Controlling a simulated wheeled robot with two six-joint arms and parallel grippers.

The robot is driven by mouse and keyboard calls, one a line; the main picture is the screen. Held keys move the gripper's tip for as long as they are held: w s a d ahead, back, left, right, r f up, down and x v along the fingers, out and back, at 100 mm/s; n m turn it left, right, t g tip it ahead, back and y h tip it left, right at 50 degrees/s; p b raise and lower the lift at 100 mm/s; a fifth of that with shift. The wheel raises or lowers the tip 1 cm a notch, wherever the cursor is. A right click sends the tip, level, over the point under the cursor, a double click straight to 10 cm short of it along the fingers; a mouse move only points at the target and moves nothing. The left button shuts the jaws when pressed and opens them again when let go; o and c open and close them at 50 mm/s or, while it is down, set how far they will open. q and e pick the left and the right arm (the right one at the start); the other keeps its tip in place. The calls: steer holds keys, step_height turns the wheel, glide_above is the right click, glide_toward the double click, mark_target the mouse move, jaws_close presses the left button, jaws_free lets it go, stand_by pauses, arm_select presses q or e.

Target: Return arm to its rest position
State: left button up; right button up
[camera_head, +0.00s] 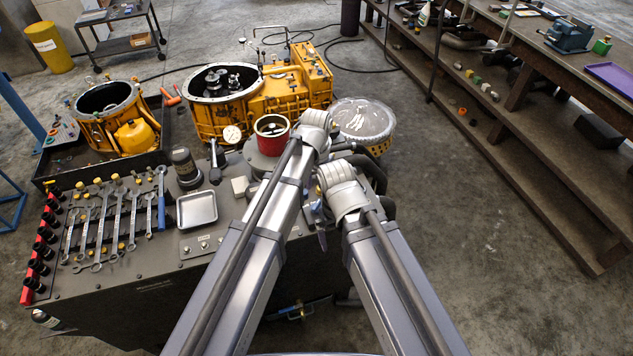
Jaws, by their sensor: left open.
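My left arm (262,245) reaches up from the bottom edge to a pale, ribbed elbow joint near the middle of the picture. My right arm (388,275) comes up beside it and bends at a similar joint. My left gripper (318,214) shows only in part between the two arms, over the right part of the grey workbench (130,310). It is open and no object shows in it. My right gripper is hidden behind my arm links.
Wrenches (117,222) and a metal tray (197,209) lie on the bench. A red-rimmed pot (271,127) stands close to my left elbow. Yellow transmission housings (297,90) stand behind, with a clear-lidded bin (362,118) to the right. The floor at right is clear before the shelving (520,135).

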arm_select(q)
steer(key=s+a+f+n+b, duration=0.1)
steer(key=s+a, duration=0.2)
steer(key=s, duration=0.5)
steer(key=s+a+f+y+b, duration=0.1)
steer(key=s+a, duration=0.2)
steer(key=s, duration=0.6)
steer(key=shift+n, duration=0.4)
arm_select(e)
step_height(320, 180, down, 2)
steer(key=shift+f, duration=0.1)
arm_select(q)
steer(key=shift+w, duration=0.1)
